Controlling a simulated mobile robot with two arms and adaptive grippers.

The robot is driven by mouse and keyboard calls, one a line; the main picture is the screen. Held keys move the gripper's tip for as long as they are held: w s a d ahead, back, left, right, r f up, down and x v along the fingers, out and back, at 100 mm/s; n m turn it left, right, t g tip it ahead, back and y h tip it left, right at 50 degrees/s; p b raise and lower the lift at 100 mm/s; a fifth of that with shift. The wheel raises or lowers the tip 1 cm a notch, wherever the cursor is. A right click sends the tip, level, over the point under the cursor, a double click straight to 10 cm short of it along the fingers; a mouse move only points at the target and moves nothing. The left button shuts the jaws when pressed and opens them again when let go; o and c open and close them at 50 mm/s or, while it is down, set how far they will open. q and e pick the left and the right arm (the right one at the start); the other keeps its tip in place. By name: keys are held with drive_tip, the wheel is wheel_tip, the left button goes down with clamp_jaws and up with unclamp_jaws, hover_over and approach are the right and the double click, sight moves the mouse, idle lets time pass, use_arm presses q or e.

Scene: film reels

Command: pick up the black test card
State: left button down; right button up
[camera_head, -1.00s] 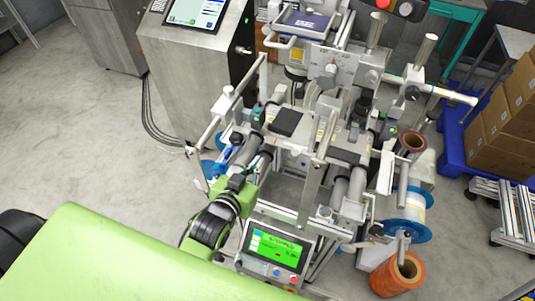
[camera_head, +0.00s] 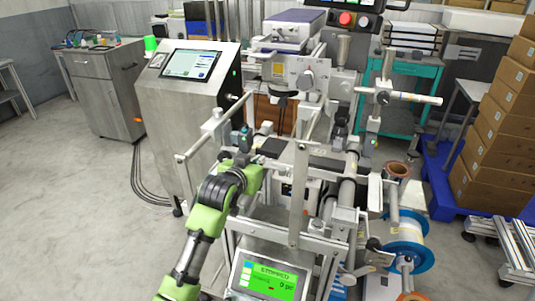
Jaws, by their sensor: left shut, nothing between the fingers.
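The black test card (camera_head: 272,147) is a flat dark rectangle lying on the light top plate of the film machine, left of its centre, in the head view. My left arm comes up from the lower left, with green and black links. My left gripper (camera_head: 241,161) is at the machine's near left side, lower in the picture and left of the card, apart from it. It is shut and holds nothing. Its fingertips are small and partly lost among the machine parts. My right gripper is not in view.
Metal rails and a tall upright bar (camera_head: 298,195) stand around the plate. A green-lit control screen (camera_head: 268,280) is at the front. A steel cabinet (camera_head: 190,110) stands behind left. A blue-flanged reel (camera_head: 408,257) is at right. The floor at left is clear.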

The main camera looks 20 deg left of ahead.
use_arm(q)
hover_over(267, 162)
drive_tip(key=shift+w, duration=0.2)
drive_tip(key=shift+f+p, duration=0.3)
drive_tip(key=shift+f, duration=0.05)
drive_tip(key=shift+s+f, duration=0.1)
drive_tip(key=shift+f, duration=0.45)
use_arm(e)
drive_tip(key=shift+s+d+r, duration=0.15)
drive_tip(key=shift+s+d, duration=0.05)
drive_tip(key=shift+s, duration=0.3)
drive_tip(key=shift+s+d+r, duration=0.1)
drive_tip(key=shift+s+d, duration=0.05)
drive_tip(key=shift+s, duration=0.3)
